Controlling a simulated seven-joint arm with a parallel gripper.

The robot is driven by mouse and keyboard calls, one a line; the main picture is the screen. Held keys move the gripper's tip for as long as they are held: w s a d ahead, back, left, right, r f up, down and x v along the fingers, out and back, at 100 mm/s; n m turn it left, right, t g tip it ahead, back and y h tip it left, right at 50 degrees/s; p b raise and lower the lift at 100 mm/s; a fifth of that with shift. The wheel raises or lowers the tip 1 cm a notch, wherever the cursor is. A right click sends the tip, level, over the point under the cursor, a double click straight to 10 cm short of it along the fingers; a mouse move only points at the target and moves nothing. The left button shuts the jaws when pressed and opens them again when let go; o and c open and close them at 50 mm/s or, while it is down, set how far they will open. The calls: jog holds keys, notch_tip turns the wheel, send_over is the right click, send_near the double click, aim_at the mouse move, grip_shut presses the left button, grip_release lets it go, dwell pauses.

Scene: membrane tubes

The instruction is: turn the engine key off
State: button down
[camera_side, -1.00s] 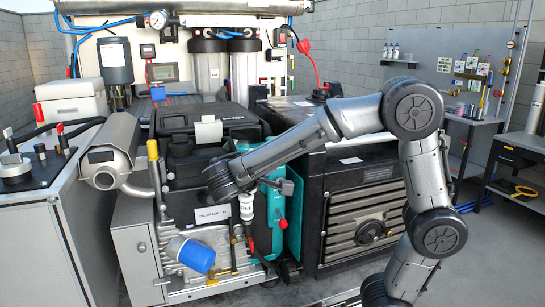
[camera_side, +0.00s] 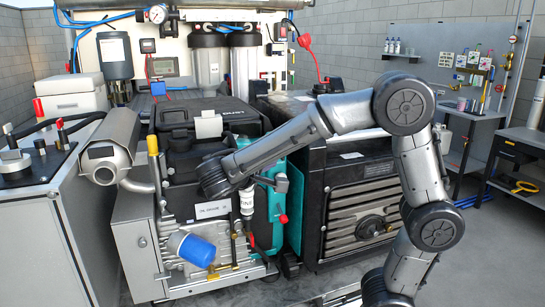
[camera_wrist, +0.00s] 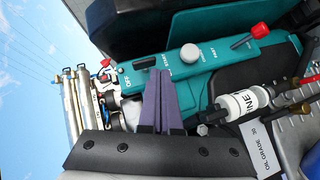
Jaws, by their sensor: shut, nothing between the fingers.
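The teal engine panel (camera_wrist: 215,58) lies ahead of my gripper in the wrist view, with labels for off and start near its left end. It bears a pale round knob (camera_wrist: 190,53) and a lever with a red tip (camera_wrist: 260,30). The key itself is hard to make out; something small and dark shows by the start label, just beyond my fingers. My gripper (camera_wrist: 158,74) is shut and empty, its purple fingers together, tips over the panel's left end. Contact cannot be judged. In the side view the teal panel (camera_side: 273,205) is partly behind my wrist.
A white bottle-like part (camera_wrist: 242,104) and an oil-grade label (camera_wrist: 262,150) lie right of my fingers. The blue filter (camera_side: 197,251) is low on the engine. A black generator-like unit (camera_side: 355,205) stands close on the right.

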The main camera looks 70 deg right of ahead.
jog(key=w+a, duration=0.1)
jog(key=w+a+r, duration=0.1)
jog(key=a, duration=0.1)
jog(key=shift+w+r, duration=0.1)
jog(key=shift+w, duration=0.2)
jog(key=f+v, duration=0.1)
jog(key=v, duration=0.8)
jog(key=s+d+r+m+g+y, duration=0.2)
jog(key=s+d+m, duration=0.1)
jog(key=s+d, duration=0.45)
jog(key=s+d+f+y, duration=0.2)
jog(key=s+f+y, duration=0.2)
jog(key=s, duration=0.3)
jog(key=s+a+f+n+t+y, duration=0.1)
jog(key=a+f+n+t+y, duration=0.4)
jog(key=a+f+t+y, duration=0.2)
jog(key=a+f+y, duration=0.2)
jog(key=a, duration=0.2)
jog(key=shift+a+f+n, duration=0.35)
jog(key=shift+a+n, duration=0.05)
